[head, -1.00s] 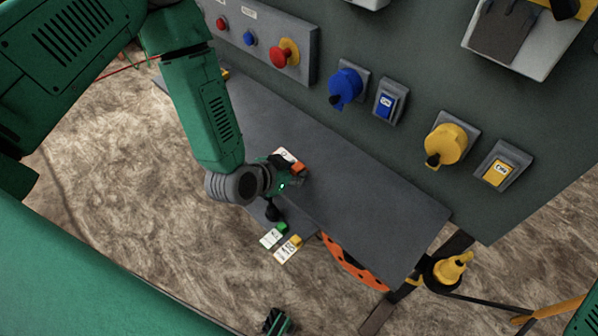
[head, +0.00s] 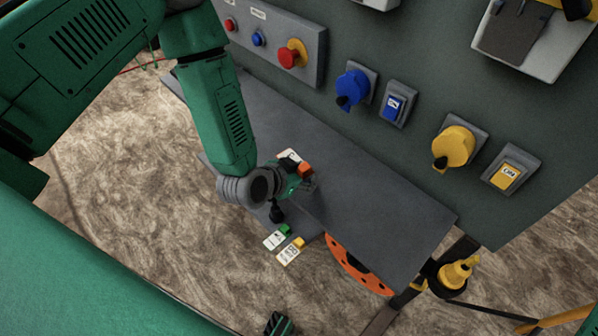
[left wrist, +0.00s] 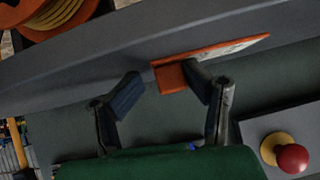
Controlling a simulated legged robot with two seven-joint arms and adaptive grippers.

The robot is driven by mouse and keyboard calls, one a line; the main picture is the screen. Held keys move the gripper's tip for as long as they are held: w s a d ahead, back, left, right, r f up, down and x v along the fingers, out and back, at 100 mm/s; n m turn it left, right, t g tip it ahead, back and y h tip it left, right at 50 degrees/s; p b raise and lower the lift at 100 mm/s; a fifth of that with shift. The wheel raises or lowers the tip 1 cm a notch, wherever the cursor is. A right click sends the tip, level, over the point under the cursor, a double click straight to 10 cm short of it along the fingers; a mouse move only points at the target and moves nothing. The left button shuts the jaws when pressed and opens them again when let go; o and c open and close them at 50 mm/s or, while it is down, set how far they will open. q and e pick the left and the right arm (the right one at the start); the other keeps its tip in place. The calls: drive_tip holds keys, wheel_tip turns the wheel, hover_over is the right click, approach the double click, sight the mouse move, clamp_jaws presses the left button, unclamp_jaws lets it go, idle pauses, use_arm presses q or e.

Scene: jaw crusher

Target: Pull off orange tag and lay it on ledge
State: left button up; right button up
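The orange tag (head: 304,169), an orange block with a white card, is at the dark grey ledge (head: 380,200), beside my left gripper (head: 300,185). In the left wrist view, the orange tag (left wrist: 172,77) lies against the grey ledge surface (left wrist: 100,70), its white part running to the upper right. My left gripper (left wrist: 165,95) has its two fingers wide apart. The right-hand finger is close to the orange block; I cannot tell whether they touch. A dark and green part at the bottom edge of the head view looks like my right gripper (head: 278,323), mostly cut off.
A green tag (head: 276,238) and a yellow tag (head: 290,251) are below my left gripper. The panel above the ledge carries a red button (head: 288,57), a blue knob (head: 353,88) and a yellow knob (head: 453,146). The ledge's right part is bare.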

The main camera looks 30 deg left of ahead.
use_arm(q)
drive_tip(key=shift+s+f+g, duration=0.3)
drive_tip(key=shift+s+f, duration=0.2)
drive_tip(key=shift+f, duration=0.3)
drive_tip(key=shift+s+a, duration=0.1)
drive_tip(key=shift+a, duration=0.25)
drive_tip(key=r+v, duration=0.1)
drive_tip(key=v, duration=1)
drive_tip(key=shift+d+r, duration=0.2)
drive_tip(key=shift+d, duration=0.15)
drive_tip(key=s+a+f+n+g+y, duration=0.1)
drive_tip(key=s+a+f+n+g, duration=0.1)
drive_tip(key=s+f+g, duration=0.2)
drive_tip(key=s+a+f+n+g+y, duration=0.1)
drive_tip(key=s+a+f+g, duration=0.2)
drive_tip(key=s+f, duration=0.5)
drive_tip(key=s+g, duration=0.1)
drive_tip(key=s, duration=0.3)
drive_tip(key=shift+s+a+n+g+y, duration=0.25)
drive_tip(key=shift+n+g+y, duration=0.15)
drive_tip(key=shift+w, duration=0.1)
